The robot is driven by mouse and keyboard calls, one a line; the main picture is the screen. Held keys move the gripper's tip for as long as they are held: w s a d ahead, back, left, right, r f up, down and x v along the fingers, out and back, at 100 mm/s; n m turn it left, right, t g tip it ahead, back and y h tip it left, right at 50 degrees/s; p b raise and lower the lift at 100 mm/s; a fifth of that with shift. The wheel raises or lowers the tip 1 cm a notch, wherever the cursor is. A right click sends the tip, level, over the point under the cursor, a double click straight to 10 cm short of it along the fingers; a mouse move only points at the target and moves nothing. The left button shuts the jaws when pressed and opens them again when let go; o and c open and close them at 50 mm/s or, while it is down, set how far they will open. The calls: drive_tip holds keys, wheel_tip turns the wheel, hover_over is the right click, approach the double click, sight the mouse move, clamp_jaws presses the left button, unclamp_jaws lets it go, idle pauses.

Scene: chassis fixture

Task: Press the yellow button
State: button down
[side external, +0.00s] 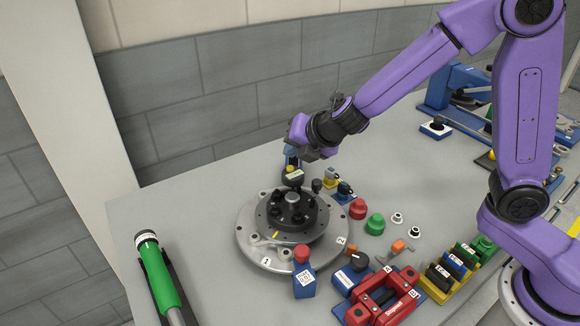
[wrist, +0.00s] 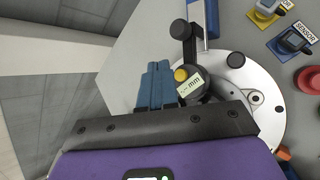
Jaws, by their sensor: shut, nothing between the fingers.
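The yellow button (side external: 290,168) is a small round knob on a black gauge (side external: 293,179) above the round metal fixture. In the wrist view the button (wrist: 181,75) sits beside the gauge's pale display marked "mm" (wrist: 190,87). My gripper (side external: 291,156) has its blue fingers together and empty, pointing down just above the button in the side view. In the wrist view my gripper's fingertips (wrist: 159,66) are close to the left of the button. I cannot tell whether they touch it.
The round metal base (side external: 257,250) carries a black hub (side external: 292,215). Red (side external: 357,209) and green (side external: 375,223) knobs and small sensor blocks (side external: 331,177) stand to its right. A green-handled tool (side external: 157,270) lies at left. The table behind the fixture is clear.

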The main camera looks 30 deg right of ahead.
drive_tip(key=shift+f, duration=0.6)
drive_tip(key=shift+f, duration=0.1)
idle(1.6)
drive_tip(key=shift+f, duration=0.35)
drive_tip(key=shift+f, duration=0.4)
idle(0.7)
drive_tip(key=shift+r, duration=0.85)
drive_tip(key=shift+r, duration=2.5)
